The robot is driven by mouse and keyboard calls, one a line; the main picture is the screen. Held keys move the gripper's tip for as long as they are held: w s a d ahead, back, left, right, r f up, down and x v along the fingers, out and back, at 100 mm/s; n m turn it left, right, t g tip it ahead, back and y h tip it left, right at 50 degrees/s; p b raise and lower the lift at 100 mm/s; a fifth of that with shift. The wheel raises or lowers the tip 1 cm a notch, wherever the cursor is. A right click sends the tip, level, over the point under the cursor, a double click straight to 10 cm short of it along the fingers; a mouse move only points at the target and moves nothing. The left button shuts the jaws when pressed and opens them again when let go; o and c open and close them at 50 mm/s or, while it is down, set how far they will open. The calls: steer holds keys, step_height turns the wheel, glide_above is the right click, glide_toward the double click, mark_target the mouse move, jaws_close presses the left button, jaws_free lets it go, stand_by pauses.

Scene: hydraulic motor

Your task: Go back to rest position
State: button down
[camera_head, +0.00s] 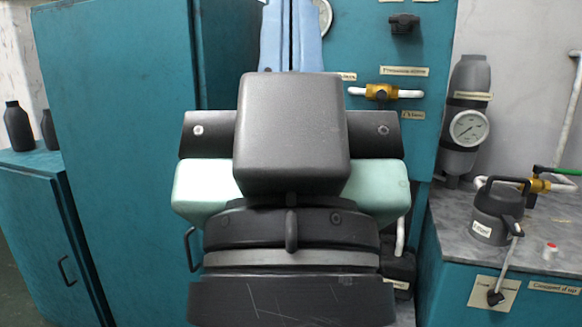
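My gripper (291,130) fills the middle of the head view, seen from its back. Its dark boxy body has pale green housings on both sides and a dark round wrist below. Its fingertips cannot be made out, so I cannot tell whether it is open or shut. I see nothing held in it. Two light blue upright strips with a dark line between them show just above the body; I cannot tell whether they are part of the gripper or of what stands behind.
A tall teal cabinet (120,130) stands behind at left, beside a low teal cabinet (30,220) with dark bottles. At right, a teal panel has a brass valve (381,92).

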step_height(320, 180, up, 26)
steer(key=p, duration=2.3)
steer(key=shift+f, duration=0.1)
